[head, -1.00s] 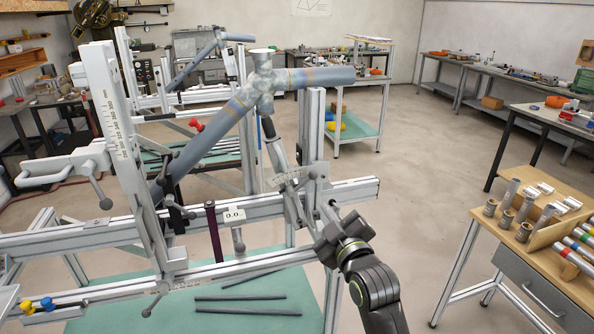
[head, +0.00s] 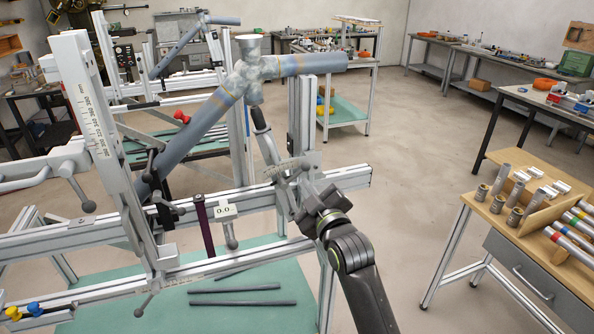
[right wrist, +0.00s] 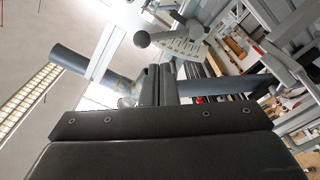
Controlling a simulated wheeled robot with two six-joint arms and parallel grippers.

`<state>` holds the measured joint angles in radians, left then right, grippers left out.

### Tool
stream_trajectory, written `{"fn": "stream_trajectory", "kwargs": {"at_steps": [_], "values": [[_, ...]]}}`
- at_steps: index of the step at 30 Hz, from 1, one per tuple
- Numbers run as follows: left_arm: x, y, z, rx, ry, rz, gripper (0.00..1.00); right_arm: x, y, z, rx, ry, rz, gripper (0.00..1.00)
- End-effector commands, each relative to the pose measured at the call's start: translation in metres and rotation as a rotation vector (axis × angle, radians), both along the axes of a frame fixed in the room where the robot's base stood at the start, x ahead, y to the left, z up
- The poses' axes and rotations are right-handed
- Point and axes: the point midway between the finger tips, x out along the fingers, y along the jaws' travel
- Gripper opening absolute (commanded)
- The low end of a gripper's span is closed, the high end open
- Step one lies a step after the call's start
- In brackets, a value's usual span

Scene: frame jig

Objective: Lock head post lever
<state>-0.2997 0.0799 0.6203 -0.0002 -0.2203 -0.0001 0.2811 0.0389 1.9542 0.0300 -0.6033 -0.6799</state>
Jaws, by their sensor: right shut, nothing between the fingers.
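The frame jig (head: 95,237) holds a grey-blue bicycle frame with its head tube (head: 248,80) near the top. The upright head post (head: 302,125) stands on the right end of the jig's rail. An angle-scale clamp (head: 290,168) sits at its lower part. My right gripper (head: 300,190) is shut and empty, right at this clamp, and hides part of it. In the right wrist view the shut fingers (right wrist: 158,86) point toward the jig. A dark ball knob (right wrist: 141,39) and the pale scale plate (right wrist: 186,46) show just beyond them. I cannot tell whether the fingers touch the lever.
A wooden-topped bench (head: 545,238) with metal tubes and sleeves stands at the right. Dark rods (head: 243,303) lie on the green lower shelf (head: 180,312). A second jig stands behind. The floor between the jig and the bench is clear.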

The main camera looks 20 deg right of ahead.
Motion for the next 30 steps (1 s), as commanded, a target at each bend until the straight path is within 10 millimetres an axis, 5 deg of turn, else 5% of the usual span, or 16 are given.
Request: {"fn": "stream_trajectory", "kwargs": {"at_steps": [12,30], "values": [[0.000,0.000,0.017,0.000,0.000,0.000,0.00,0.055,0.004,0.004,-0.002,0.000,0.000,0.00],[0.000,0.000,0.019,0.000,-0.001,0.000,0.00,0.065,0.005,0.003,0.001,0.000,0.000,0.00]]}}
